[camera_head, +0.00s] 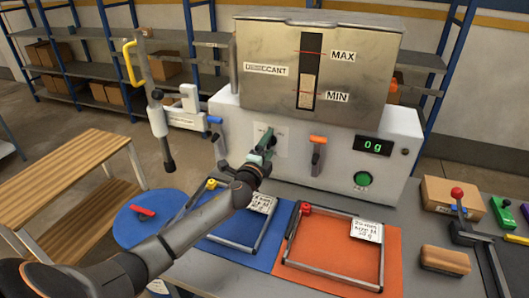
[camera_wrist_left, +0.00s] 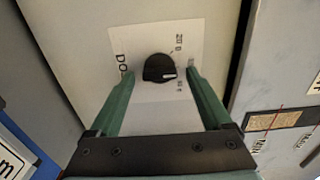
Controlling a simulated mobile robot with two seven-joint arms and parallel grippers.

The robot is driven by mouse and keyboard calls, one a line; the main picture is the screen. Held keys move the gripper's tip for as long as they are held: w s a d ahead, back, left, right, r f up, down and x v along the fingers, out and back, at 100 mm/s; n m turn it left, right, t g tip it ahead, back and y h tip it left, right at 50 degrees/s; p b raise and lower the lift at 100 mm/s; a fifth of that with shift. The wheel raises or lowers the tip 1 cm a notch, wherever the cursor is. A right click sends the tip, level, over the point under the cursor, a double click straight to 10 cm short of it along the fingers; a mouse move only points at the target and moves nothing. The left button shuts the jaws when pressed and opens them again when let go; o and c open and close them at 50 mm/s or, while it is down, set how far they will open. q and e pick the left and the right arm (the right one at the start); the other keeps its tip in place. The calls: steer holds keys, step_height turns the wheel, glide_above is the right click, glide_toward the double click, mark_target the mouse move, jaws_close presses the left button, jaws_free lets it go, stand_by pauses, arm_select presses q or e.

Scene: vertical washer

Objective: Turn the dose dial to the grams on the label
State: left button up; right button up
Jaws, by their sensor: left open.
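The black dose dial (camera_wrist_left: 158,68) with a light pointer mark sits on a white printed plate (camera_wrist_left: 132,45) on the machine front, shown in the left wrist view. My left gripper (camera_head: 264,148) faces this plate in the head view and hides the dial there. Its green fingers are open, one on either side of the dial, with gaps between. A display (camera_head: 373,145) reads 0 g. Handwritten labels lie on the blue mat (camera_head: 262,203) and the orange mat (camera_head: 366,231); their small writing is hard to read. My right gripper is not in view.
The dispenser (camera_head: 320,70) marked DESICCANT stands at the back, with an orange-topped lever (camera_head: 317,150) and green button (camera_head: 363,179). Metal frames lie on both mats. A red-knobbed clamp (camera_head: 457,198) and boxes crowd the right. A wooden bench (camera_head: 70,175) stands left.

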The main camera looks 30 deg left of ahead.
arm_select(q)
steer(key=v, duration=1.2)
steer(key=shift+s+b, duration=0.2)
steer(key=shift+b, duration=0.1)
